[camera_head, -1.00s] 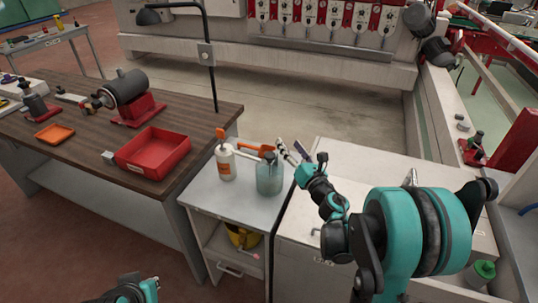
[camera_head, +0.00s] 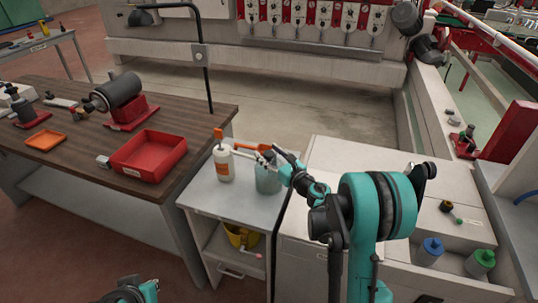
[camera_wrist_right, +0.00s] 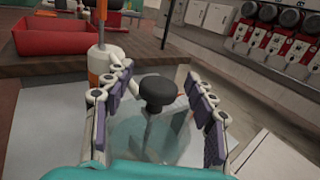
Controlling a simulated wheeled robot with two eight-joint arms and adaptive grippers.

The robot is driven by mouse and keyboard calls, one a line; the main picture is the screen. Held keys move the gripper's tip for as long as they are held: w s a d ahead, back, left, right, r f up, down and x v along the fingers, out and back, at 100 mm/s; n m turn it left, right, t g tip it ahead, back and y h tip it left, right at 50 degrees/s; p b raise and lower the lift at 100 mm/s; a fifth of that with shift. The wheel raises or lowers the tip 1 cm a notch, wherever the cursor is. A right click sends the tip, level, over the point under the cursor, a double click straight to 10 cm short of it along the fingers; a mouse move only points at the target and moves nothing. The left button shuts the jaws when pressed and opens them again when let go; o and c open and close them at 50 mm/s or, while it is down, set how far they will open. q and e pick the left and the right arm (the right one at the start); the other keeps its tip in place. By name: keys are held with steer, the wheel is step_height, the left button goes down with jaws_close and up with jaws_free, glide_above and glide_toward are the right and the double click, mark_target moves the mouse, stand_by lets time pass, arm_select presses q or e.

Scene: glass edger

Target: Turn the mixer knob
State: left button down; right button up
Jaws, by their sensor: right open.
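A translucent glass jar (camera_head: 267,180) stands on the small grey cabinet top. In the right wrist view, a round black knob (camera_wrist_right: 156,92), which looks like the mixer knob, sits on a stem above the glass (camera_wrist_right: 150,135). My right gripper (camera_head: 266,155) is over the jar. In its wrist view the open fingers (camera_wrist_right: 156,74) are on either side of the knob, with a visible gap on both sides.
A white bottle (camera_head: 224,165) with an orange label and top stands close left of the jar. A wooden bench (camera_head: 75,165) holds a red tray (camera_head: 150,156) and a motor. A white cabinet (camera_head: 350,165) is on the right, with blue- and green-capped bottles (camera_head: 480,262) beside it.

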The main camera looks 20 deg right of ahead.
steer(key=c, duration=1.2)
